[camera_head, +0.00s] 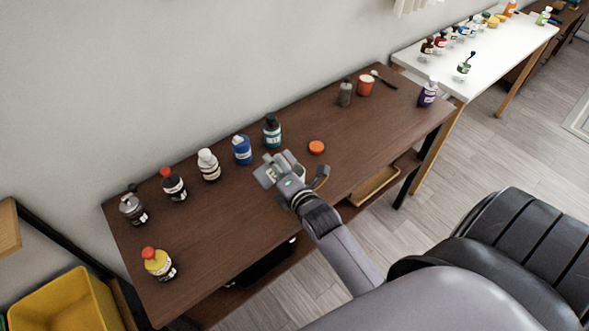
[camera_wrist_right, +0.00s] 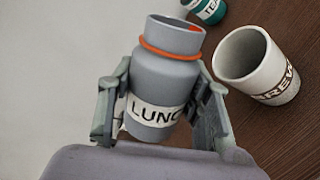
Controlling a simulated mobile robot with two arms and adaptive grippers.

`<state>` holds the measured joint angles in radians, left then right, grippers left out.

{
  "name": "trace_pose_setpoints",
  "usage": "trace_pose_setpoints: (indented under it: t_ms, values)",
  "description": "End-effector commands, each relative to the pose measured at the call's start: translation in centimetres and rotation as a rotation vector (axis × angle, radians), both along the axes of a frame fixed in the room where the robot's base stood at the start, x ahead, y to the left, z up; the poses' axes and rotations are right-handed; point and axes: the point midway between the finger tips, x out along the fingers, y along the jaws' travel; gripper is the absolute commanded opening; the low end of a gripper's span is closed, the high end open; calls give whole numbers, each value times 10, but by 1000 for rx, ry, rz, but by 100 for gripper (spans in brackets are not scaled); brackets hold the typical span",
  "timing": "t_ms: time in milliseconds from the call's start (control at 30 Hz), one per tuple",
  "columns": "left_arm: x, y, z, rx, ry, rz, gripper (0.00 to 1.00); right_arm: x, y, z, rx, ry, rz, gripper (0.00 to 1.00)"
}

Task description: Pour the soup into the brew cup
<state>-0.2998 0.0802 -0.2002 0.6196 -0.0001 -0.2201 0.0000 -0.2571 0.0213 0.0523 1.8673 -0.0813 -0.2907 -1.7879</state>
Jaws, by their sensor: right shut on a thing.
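My right gripper (camera_head: 280,170) is over the middle of the dark brown table. In the right wrist view it is shut around a grey jar (camera_wrist_right: 168,75) with an orange ring and a label reading "LUNC". The jar's mouth is open, and something orange shows inside by the rim. The cream brew cup (camera_wrist_right: 258,66), labelled "BREW", stands on the table just right of the jar, apart from it, and looks empty. In the head view the gripper mostly hides jar and cup. I cannot tell how far the jar is tilted. My left gripper is not in view.
An orange lid (camera_head: 317,147) lies on the table (camera_head: 240,225) beyond the gripper. A teal bottle (camera_head: 272,132), a blue bottle (camera_head: 242,150) and several others line the wall side. A yellow bottle (camera_head: 158,262) stands at the front left. The table between is clear.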

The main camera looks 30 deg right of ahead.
Motion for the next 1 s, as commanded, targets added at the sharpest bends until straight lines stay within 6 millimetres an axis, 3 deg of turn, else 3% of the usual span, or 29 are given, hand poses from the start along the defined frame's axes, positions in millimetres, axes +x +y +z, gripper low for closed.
trace_pose_setpoints:
  t_ms: [1000]
  values:
    - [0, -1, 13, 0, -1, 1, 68, 0, -1, 6, 95, -1, 1, 13]
